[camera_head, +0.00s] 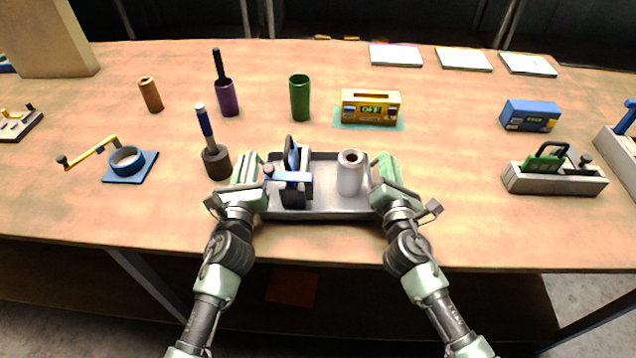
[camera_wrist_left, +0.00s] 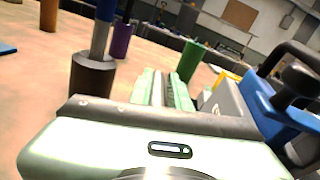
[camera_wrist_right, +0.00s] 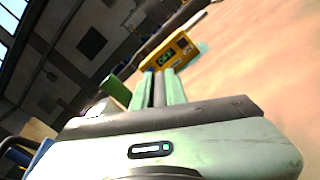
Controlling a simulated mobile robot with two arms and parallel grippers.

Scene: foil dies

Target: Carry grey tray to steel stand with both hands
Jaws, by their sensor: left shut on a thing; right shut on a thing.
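The grey tray (camera_head: 322,203) is at the table's front middle in the head view. It holds a blue-and-grey device (camera_head: 290,184) on its left and a grey hollow cylinder (camera_head: 350,174) on its right. My left gripper (camera_head: 250,168) is shut on the tray's left end; its fingers also show in the left wrist view (camera_wrist_left: 164,90). My right gripper (camera_head: 383,168) is shut on the right end; its fingers show in the right wrist view (camera_wrist_right: 159,88). I cannot tell whether the tray touches the table. I cannot pick out a steel stand with certainty.
A dark pot with a blue-handled tool (camera_head: 216,163) stands close left of the tray. A green cup (camera_head: 299,98) and a yellow device (camera_head: 370,107) on a teal mat are behind it. A grey box with a green tool (camera_head: 553,180) is far right.

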